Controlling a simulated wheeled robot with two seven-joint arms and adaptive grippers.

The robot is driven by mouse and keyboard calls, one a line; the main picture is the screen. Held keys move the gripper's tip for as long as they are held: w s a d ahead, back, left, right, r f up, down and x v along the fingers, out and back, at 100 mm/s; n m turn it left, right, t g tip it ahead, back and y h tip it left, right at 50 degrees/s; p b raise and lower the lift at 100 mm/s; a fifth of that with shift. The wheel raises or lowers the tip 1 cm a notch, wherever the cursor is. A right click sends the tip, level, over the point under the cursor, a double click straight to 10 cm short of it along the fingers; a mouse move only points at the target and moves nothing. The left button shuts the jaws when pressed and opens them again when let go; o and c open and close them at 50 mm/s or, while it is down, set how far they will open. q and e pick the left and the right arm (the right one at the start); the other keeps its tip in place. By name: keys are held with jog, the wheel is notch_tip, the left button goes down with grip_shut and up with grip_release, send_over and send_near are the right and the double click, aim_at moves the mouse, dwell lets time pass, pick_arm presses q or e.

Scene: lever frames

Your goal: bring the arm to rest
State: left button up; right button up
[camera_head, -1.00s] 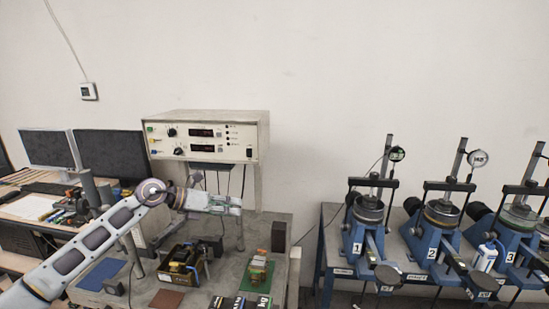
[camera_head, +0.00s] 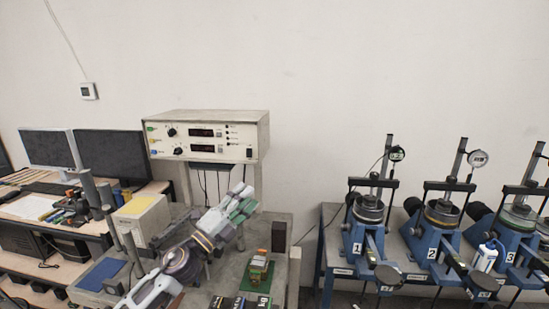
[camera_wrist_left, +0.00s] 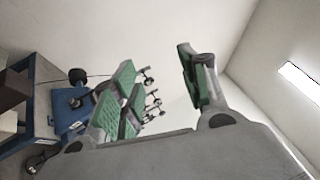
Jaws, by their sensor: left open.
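My left gripper (camera_head: 241,200) is raised over the grey bench in the head view, in front of the box instrument's stand. Its green-padded fingers point up and to the right. They stand apart with nothing between them. In the left wrist view the gripper (camera_wrist_left: 160,85) also shows its green pads spread wide and empty, with pale wall behind. My left arm (camera_head: 150,290) rises from the bottom edge and hides part of the bench and what lies on it. My right gripper is not in view.
The box instrument (camera_head: 205,135) stands behind the gripper. Blue numbered lever devices (camera_head: 360,240) stand farther right. The air above the bench is clear.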

pick_arm(q)
jog(key=s+a+f+n+g+y, duration=0.1)
jog(key=s+a+f+n+y, duration=0.3)
jog(key=a+f+n+y, duration=0.5)
jog(key=s+a+f+n+g+y, duration=0.2)
jog(key=s+a+f+n+y, duration=0.3)
jog(key=f+n, duration=0.65)
jog(key=s+f+n+g, duration=0.2)
jog(key=s+f+g, duration=0.3)
jog(key=s+f, duration=0.45)
jog(key=s+f+n+g, duration=0.2)
jog(key=s+f+g, duration=0.4)
jog(key=s, duration=0.7)
notch_tip(320, 180, down, 37)
jog(key=s+b, duration=0.3)
jog(key=b, duration=0.2)
jog(key=s+a+f+g+b, duration=0.1)
jog(key=s+a+f+b, duration=0.1)
jog(key=s+f, duration=0.9)
jog(key=s+a+f+g+b, duration=0.1)
jog(key=s+a+f+b, duration=0.1)
jog(key=s+f, duration=0.9)
notch_tip(320, 180, down, 3)
jog(key=shift+f+b, duration=0.1)
jog(key=shift+b, duration=0.4)
